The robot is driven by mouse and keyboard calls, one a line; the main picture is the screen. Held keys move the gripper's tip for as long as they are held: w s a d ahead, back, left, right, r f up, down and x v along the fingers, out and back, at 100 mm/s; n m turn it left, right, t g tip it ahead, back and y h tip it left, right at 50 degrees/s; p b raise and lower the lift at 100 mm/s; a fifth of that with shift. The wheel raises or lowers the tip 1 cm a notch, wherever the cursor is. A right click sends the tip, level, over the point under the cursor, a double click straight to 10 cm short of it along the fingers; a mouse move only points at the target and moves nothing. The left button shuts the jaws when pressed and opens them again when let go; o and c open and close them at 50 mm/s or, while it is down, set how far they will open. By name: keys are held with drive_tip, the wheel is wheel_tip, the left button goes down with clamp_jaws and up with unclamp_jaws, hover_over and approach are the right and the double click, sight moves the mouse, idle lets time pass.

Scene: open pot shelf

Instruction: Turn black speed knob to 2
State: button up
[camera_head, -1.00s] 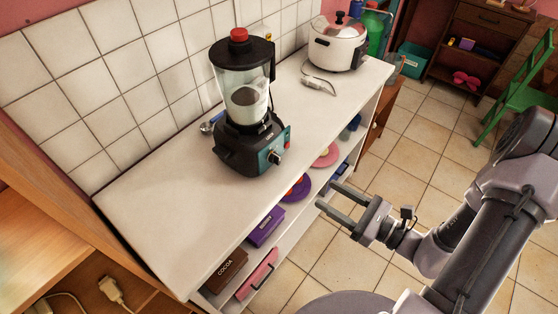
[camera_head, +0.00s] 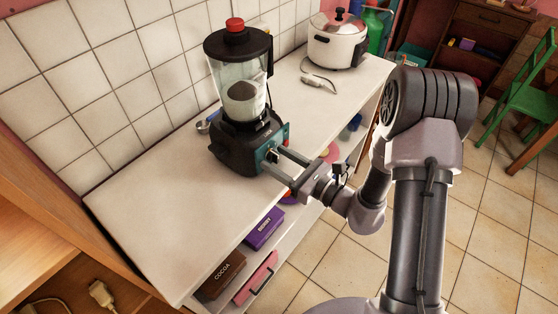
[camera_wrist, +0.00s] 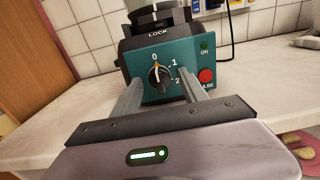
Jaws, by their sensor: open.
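The blender (camera_head: 240,105) stands on the white counter, with a black base, a clear jar and a red cap on its lid. In the wrist view its teal front panel (camera_wrist: 188,50) carries the black speed knob (camera_wrist: 158,76). The knob's orange mark points up at 0; marks 1 and 2 lie to its right. My gripper (camera_head: 272,164) is open in front of the panel. In the wrist view its fingers (camera_wrist: 160,90) stand either side of the knob, apart from it; whether the tips reach the panel I cannot tell.
A white cooker (camera_head: 338,42) and a light-grey handled item (camera_head: 318,82) stand farther back on the counter (camera_head: 165,220).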

clamp_jaws()
